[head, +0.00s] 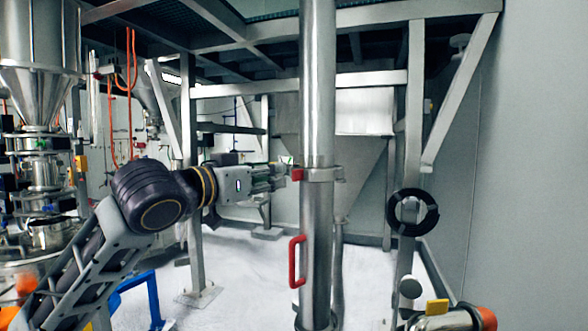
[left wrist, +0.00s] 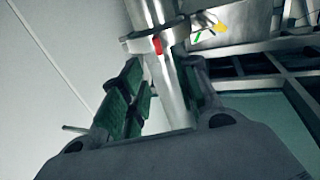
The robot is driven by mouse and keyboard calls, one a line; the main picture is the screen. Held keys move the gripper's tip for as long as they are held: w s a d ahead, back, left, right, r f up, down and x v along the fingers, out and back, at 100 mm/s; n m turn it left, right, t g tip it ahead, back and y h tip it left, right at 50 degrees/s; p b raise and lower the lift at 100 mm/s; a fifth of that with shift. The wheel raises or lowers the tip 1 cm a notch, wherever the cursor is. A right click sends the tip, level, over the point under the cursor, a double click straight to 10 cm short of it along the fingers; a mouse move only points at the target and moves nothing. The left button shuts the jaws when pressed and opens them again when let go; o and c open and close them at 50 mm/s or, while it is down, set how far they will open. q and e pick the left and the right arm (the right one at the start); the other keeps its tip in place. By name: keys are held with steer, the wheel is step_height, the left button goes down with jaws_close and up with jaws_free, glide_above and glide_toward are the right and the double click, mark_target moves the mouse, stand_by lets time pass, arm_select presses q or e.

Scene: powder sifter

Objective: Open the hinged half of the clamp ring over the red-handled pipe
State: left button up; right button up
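The upright steel pipe (head: 318,110) has a red handle (head: 297,262) on its lower part. A metal clamp ring (head: 322,175) wraps the pipe at mid-height, with a red tab (head: 297,175) on its left side. The ring (left wrist: 140,45) and red tab (left wrist: 157,46) also show in the left wrist view. The ring looks closed around the pipe; its hinge cannot be made out. My left gripper (head: 283,172) is level with the ring, just left of the tab. In the left wrist view its fingers (left wrist: 163,78) are apart, with the tab ahead between them. My right gripper is out of view.
A black ring-shaped part (head: 412,213) is on the right by a frame post. A steel pipe end with an orange band (head: 486,319) and a yellow block (head: 437,307) sits at lower right. Steel hoppers (head: 38,90) stand at left. White floor lies behind the pipe.

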mark_target(293, 171)
arm_select(q)
steer(key=shift+p+x, duration=0.95)
steer(key=shift+x, duration=3.65)
jaws_close()
